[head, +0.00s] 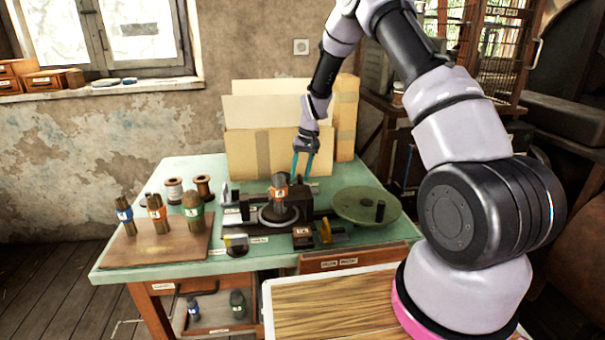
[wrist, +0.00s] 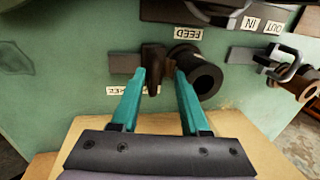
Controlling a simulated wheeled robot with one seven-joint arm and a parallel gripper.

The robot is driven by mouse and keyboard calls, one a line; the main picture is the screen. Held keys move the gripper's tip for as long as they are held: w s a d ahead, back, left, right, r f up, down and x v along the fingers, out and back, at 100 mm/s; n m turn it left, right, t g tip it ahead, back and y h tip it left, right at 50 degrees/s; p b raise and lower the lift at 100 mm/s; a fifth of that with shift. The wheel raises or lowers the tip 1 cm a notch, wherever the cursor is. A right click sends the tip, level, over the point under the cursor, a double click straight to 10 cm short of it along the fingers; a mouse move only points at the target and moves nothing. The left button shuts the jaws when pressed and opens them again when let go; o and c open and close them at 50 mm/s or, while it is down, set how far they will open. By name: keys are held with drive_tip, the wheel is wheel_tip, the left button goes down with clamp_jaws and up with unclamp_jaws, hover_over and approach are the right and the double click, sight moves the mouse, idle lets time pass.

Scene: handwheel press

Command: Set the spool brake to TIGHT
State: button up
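My gripper (head: 303,165) hangs behind the press at the back of the green table. In the wrist view its two teal fingers (wrist: 160,85) are apart. A brown upright lever (wrist: 153,62) on a dark flat bar shows between the fingertips, nearer the left one; I cannot tell whether either finger touches it. This lever seems to be the spool brake. A small white label (wrist: 115,91) lies beside it, partly covered by the left finger and not readable. A dark hollow cylinder (wrist: 196,73) stands just right of the lever, close to the right finger.
The press (head: 280,212) holds an orange-banded piece. A green handwheel (head: 366,205) is to its right. Two spools (head: 203,187) stand back left, behind a wooden board (head: 150,252) with banded pieces. Cardboard (head: 275,150) stands behind my gripper. A FEED label (wrist: 188,33) shows beyond the lever.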

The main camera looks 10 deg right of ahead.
drive_tip(key=shift+d+r, duration=0.1)
drive_tip(key=shift+d, duration=0.05)
wheel_tip(320, 180, up, 10)
drive_tip(key=d, duration=0.2)
drive_tip(key=shift+r, duration=0.2)
drive_tip(key=shift+r, duration=0.1)
